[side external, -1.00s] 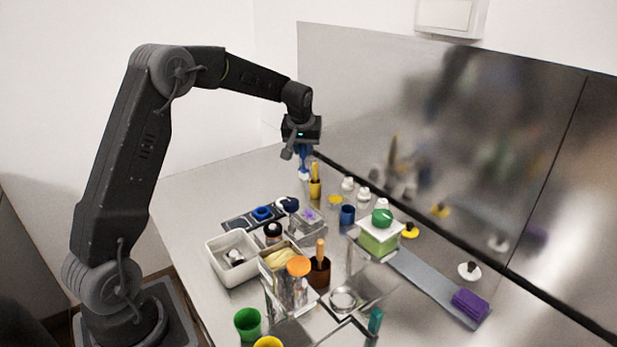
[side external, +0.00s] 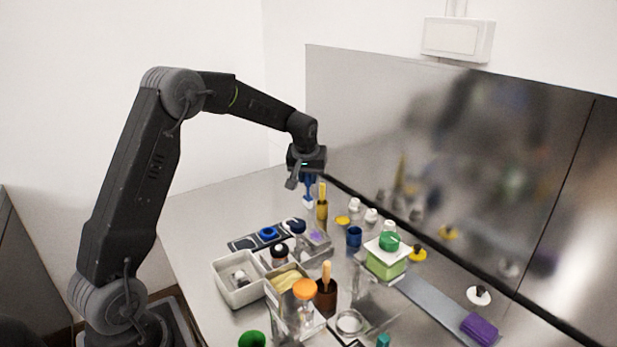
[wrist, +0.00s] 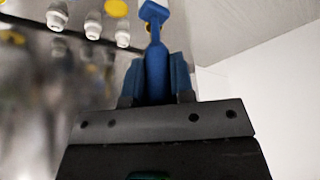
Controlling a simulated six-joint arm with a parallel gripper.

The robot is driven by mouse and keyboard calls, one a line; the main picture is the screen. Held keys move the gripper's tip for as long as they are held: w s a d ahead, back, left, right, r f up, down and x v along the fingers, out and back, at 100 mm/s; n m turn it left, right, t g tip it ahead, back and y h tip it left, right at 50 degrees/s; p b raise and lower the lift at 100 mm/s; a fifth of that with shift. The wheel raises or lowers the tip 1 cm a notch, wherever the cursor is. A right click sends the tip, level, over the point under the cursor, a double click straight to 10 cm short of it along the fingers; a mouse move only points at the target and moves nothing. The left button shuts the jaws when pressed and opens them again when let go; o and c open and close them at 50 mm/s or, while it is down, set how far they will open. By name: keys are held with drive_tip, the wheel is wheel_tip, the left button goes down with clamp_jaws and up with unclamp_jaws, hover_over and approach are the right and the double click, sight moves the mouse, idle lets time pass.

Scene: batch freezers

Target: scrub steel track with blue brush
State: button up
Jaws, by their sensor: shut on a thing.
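My gripper (side external: 309,180) is shut on the blue brush (side external: 308,192) at the back of the table, near the steel panel. In the wrist view, my gripper's blue fingers (wrist: 157,78) clasp the brush handle (wrist: 155,58) from both sides. The brush head points away from the gripper, with a white part at its end; in the side view the brush hangs down with its white end lowest. The steel track (side external: 440,303) is a flat grey strip at the right of the table, well apart from the brush. A green block partly hides its far end.
A purple block (side external: 480,328) sits at the track's near end. A green block with a white top (side external: 385,262) stands at its far end. A yellow-handled tool (side external: 322,205) stands close to the brush. White-capped items (side external: 371,215) line the panel. Several containers crowd the centre.

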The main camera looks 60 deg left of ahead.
sight(308, 196)
drive_tip(key=shift+f, duration=3.55)
drive_tip(key=shift+d+f, duration=0.5)
drive_tip(key=shift+d, duration=2.65)
drive_tip(key=shift+a, duration=3.1)
drive_tip(key=shift+a+r, duration=0.1)
drive_tip(key=shift+r, duration=3.95)
